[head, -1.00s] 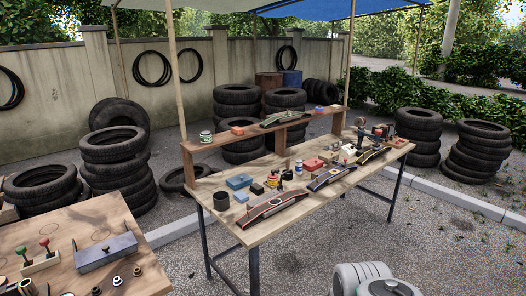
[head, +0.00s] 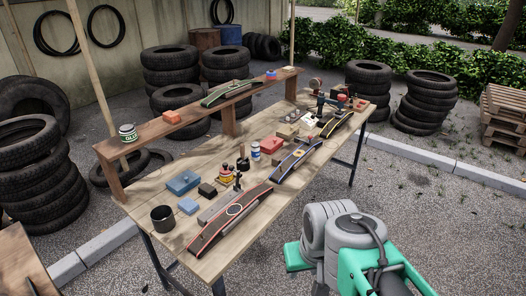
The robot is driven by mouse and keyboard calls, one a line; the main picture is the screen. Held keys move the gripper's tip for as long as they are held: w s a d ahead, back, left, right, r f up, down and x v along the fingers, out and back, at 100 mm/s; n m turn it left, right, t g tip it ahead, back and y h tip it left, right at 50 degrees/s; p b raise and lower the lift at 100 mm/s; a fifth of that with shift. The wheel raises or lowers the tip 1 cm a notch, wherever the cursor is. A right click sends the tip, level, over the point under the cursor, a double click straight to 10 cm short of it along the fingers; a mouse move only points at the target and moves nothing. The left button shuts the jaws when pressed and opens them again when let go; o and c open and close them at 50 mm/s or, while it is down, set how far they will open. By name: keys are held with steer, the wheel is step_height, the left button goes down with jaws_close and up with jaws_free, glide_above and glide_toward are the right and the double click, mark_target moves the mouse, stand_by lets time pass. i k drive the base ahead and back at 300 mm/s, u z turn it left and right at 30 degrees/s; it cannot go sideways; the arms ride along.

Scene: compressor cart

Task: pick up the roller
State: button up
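I cannot pick out the roller for certain at this size. Small tools stand together in the middle of the wooden workbench (head: 262,221), among them a black-handled upright tool (head: 243,161) and a small dark upright piece (head: 238,181); either could be a roller, but I cannot tell. Grey and teal links of my own arm show at the lower right, in front of the bench. My gripper's fingers are not in view.
Long curved pieces, red-edged (head: 229,221) and blue-edged (head: 296,162), lie along the bench front. A raised shelf (head: 165,130) runs behind. Tyre stacks surround the bench; gravel in front is clear.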

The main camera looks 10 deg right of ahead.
mark_target(242, 146)
steer(key=z, duration=1.1)
steer(key=i, duration=2.4)
steer(key=u, duration=3.1)
steer(key=i, duration=0.55)
steer(key=u, duration=2.1)
